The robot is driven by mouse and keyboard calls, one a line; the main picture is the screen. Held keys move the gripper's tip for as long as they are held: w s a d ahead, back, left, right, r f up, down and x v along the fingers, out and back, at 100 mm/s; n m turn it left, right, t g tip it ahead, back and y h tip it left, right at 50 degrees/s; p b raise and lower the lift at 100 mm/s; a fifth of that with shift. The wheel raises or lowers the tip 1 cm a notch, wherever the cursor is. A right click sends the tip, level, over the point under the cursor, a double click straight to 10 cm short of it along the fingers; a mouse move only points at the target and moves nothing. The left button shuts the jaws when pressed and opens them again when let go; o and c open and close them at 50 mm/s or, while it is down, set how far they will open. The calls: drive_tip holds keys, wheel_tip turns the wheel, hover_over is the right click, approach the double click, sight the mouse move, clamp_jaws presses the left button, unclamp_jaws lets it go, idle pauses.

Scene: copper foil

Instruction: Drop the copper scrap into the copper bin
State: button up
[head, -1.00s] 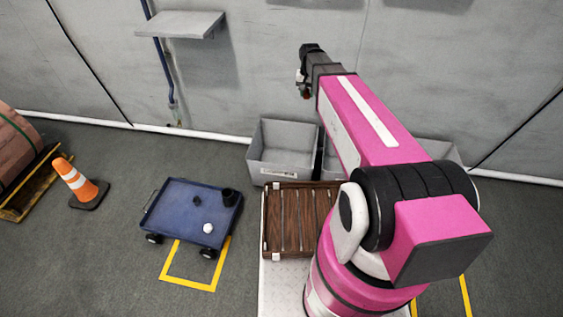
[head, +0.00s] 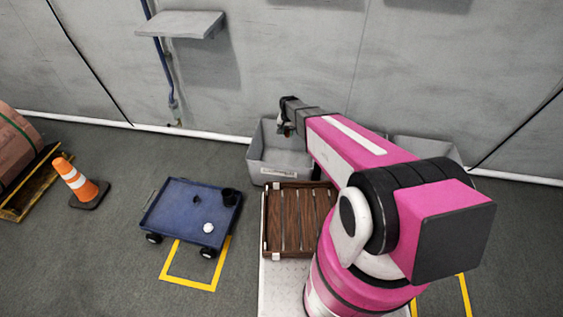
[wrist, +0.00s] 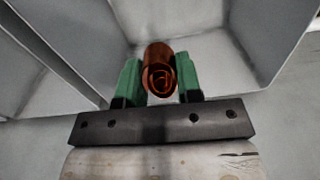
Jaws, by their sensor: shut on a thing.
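The copper scrap (wrist: 159,72) is a rolled, shiny orange-brown coil. My gripper (wrist: 160,85) is shut on it, with one green finger on each side in the wrist view. The grey walls of a bin (wrist: 215,45) fill the wrist view beyond the scrap. A label is on the bin's front; I cannot read it.
More grey bins (head: 425,150) stand along the wall to the right, partly behind my arm. A wooden slatted crate (head: 298,220) is in front of the bins. A blue cart (head: 180,213) with small items and an orange cone (head: 78,182) stand left. A shelf (head: 182,24) juts from the wall.

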wheel_tip(320, 180, down, 6)
drive_tip(key=shift+r, duration=0.25)
drive_tip(key=o, duration=1)
wheel_tip(320, 180, up, 11)
drive_tip(key=shift+f, duration=0.1)
idle(0.4)
